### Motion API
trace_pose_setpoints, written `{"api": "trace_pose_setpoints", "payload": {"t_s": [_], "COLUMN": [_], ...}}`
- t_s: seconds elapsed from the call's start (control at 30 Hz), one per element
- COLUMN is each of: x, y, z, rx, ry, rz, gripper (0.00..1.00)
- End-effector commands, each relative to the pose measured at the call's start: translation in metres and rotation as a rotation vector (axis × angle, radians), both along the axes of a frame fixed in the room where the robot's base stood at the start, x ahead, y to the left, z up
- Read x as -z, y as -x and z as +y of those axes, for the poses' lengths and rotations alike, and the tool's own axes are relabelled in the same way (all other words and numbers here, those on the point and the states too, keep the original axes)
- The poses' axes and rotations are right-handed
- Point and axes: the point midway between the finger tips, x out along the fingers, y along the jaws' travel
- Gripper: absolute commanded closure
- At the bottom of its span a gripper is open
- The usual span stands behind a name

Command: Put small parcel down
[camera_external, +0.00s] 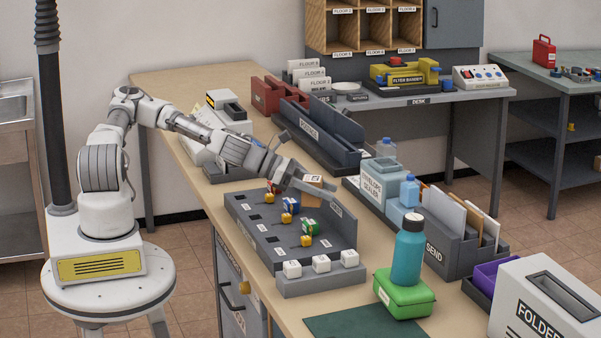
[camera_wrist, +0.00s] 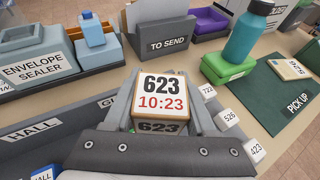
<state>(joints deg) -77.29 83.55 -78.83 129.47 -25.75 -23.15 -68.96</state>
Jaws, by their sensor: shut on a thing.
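The small parcel (camera_wrist: 160,88) is a tan box with a white label reading "623" and "10:23" in the wrist view. My gripper (camera_wrist: 160,112) is shut on it, with a grey finger on each side. In the external view the parcel (camera_external: 318,184) shows partly behind my gripper (camera_external: 303,186), above the far side of the grey key rack (camera_external: 251,236). I cannot tell a gap or contact beneath it. A dark green mat marked "PICK UP" (camera_wrist: 284,100) lies at the right of the wrist view and at the bottom of the external view (camera_external: 365,322).
White numbered blocks (camera_external: 321,263) stand along the rack's near end. The envelope sealer (camera_external: 371,189), the "TO SEND" holder (camera_external: 435,251), a teal bottle (camera_external: 407,256) and a green box (camera_external: 404,296) stand nearby. A small labelled item (camera_wrist: 291,68) lies on the mat's far edge.

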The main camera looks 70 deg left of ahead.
Motion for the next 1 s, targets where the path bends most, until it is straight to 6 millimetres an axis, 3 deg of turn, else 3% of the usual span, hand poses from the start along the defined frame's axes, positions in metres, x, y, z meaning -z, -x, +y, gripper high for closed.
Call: {"api": "trace_pose_setpoints", "payload": {"t_s": [0.03, 0.53, 0.73, 1.0], "x": [-0.017, -0.085, -0.095, -0.093], "y": [0.005, 0.055, 0.064, 0.060], "z": [0.002, 0.000, 0.000, -0.008], "rx": [0.030, 0.337, 0.376, 0.303], "ry": [0.002, -0.005, -0.002, 0.005], "rz": [0.002, 0.001, 0.000, -0.003], "gripper": [1.00, 1.00, 1.00, 1.00]}}
